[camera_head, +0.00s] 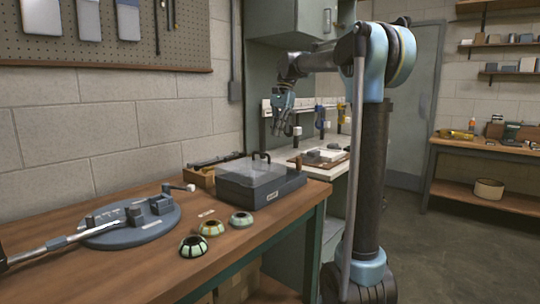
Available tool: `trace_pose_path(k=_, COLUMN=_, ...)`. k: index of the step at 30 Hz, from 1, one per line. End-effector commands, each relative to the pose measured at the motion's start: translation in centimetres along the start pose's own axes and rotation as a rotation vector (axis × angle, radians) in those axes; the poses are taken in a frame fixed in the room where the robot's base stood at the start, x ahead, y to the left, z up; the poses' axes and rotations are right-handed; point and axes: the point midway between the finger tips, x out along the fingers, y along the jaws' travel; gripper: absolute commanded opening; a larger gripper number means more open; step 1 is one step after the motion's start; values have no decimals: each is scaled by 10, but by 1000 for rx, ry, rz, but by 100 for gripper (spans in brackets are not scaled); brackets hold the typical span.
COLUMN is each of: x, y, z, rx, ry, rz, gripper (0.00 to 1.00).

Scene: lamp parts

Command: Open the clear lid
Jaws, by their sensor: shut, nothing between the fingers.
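The clear lid (251,172) shows as a see-through panel on top of a dark grey box (262,195) on the wooden workbench. It appears to lie flat, down on the box. A small dark, arched handle (262,156) stands at the box's back edge. My gripper (281,131) hangs in the air above and beyond the box, slightly to its right, fingers pointing down. It is shut and empty, and apart from the lid. What lies under the lid is too small to tell.
Three domed, patterned pieces (211,228) sit in front of the box. A round blue-grey base (131,227) with blocks and a metal rod lies to the left. A white bench (322,170) with small parts is beyond.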

Motion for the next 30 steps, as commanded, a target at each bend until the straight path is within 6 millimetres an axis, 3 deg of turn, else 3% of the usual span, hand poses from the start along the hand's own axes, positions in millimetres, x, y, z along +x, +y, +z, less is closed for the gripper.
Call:
trace_pose_path(k=3, x=-6, y=-14, z=-2, rx=22, ry=-15, rz=8, gripper=0)
trace_pose_path(k=8, x=-5, y=-20, z=-2, rx=34, ry=-22, rz=12, gripper=0)
trace_pose_path(k=24, x=72, y=-19, z=0, rx=34, ry=-21, rz=12, gripper=0)
trace_pose_path(k=30, x=88, y=-18, z=0, rx=34, ry=-21, rz=12, gripper=0)
